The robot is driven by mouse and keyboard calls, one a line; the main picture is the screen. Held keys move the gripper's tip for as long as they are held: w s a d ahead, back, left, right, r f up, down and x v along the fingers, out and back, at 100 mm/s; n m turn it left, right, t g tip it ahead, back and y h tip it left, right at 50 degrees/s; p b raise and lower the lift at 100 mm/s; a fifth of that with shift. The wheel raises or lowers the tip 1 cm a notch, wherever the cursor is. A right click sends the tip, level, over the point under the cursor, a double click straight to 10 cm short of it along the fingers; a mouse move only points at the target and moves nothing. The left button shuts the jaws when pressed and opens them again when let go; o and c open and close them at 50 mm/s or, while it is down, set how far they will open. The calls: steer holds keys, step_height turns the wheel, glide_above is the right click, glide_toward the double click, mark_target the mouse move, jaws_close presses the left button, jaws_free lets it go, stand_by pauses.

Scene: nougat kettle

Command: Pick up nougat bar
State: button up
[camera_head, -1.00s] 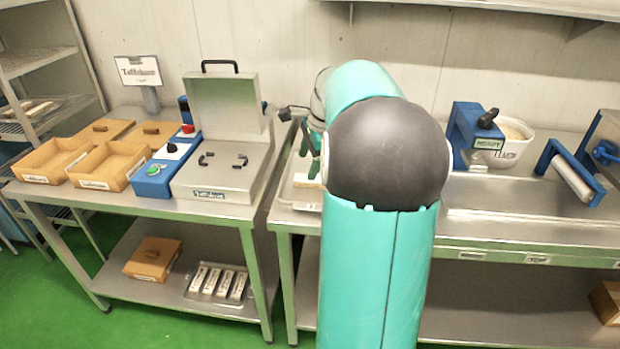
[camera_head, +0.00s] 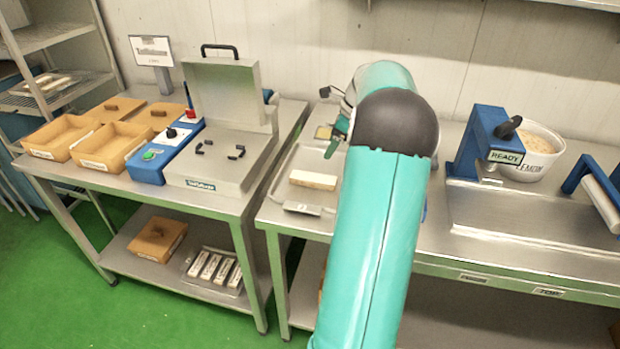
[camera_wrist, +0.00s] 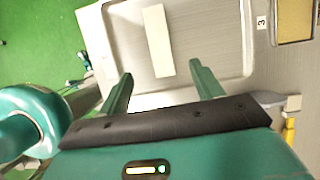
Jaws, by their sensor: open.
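The nougat bar (camera_head: 313,180) is a pale cream block lying on a shallow metal tray (camera_head: 334,160) on the right-hand steel table. In the wrist view the bar (camera_wrist: 158,40) lies on the tray (camera_wrist: 207,68), beyond and between my fingertips. My gripper (camera_wrist: 160,82) is open with two green fingers spread and nothing between them. In the head view my gripper (camera_head: 336,140) is behind the bar, near the back of the tray; my arm hides part of the tray's right side.
A grey flat item (camera_head: 303,209) lies in front of the bar. A square yellowish pad (camera_wrist: 294,20) is beside the tray. Left stands a blue-and-steel machine (camera_head: 215,150) with its lid raised. Right are a READY press (camera_head: 483,145) and a white tub (camera_head: 530,160).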

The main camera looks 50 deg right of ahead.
glide_toward(314, 177)
steer(key=x, duration=0.4)
steer(key=shift+d+f, duration=0.1)
steer(key=shift+f, duration=0.25)
steer(key=x, duration=0.4)
steer(key=shift+w+f, duration=0.2)
steer(key=shift+f, duration=0.05)
steer(key=shift+c, duration=0.3)
steer(key=shift+r, duration=0.1)
steer(key=c, duration=1.1)
